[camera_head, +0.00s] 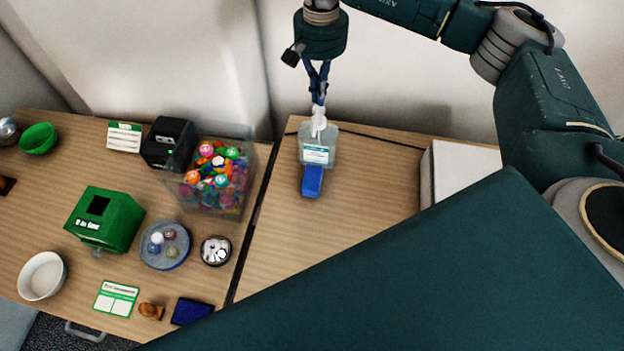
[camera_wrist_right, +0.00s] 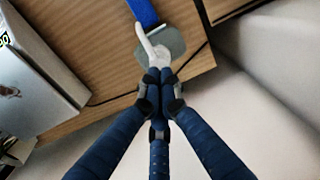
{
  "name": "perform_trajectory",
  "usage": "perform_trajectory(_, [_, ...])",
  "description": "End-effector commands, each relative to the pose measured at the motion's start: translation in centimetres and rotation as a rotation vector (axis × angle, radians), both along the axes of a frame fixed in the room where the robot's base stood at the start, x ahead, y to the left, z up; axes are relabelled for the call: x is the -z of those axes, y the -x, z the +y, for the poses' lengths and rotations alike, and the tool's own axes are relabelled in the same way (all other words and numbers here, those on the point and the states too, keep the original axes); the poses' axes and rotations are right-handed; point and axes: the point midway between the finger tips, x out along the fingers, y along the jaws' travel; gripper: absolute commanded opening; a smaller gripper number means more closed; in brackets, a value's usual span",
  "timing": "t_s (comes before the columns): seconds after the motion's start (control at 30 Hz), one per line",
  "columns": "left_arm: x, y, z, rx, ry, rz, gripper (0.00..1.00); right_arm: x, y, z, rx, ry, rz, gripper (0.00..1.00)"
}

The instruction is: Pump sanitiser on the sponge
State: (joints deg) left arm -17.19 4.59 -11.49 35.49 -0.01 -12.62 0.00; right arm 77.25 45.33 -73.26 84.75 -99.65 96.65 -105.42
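The sanitiser bottle (camera_head: 317,156) is clear with a white label and a white pump head (camera_head: 319,121). It stands upright near the back edge of the right-hand table. The blue sponge (camera_head: 312,181) lies directly in front of it, under the nozzle side. My right gripper (camera_head: 319,101) points down with its fingers together, right at the top of the pump head. In the right wrist view the closed fingertips (camera_wrist_right: 160,76) meet at the white pump (camera_wrist_right: 153,48), with the blue sponge (camera_wrist_right: 144,12) beyond. Contact looks likely but is partly hidden. My left gripper is not in view.
A white box (camera_head: 462,165) stands right of the bottle. On the left-hand table are a clear bin of colourful balls (camera_head: 215,178), a black device (camera_head: 168,143), a green box (camera_head: 105,218), bowls and small items. Bare tabletop lies in front of the sponge.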

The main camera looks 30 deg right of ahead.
Motion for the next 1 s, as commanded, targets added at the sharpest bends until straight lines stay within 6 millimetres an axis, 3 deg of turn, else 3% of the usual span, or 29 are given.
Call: perform_trajectory(1.0, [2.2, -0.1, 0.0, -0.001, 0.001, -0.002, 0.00, 2.9, 0.0, 0.0, 0.000, 0.000, 0.001, 0.00])
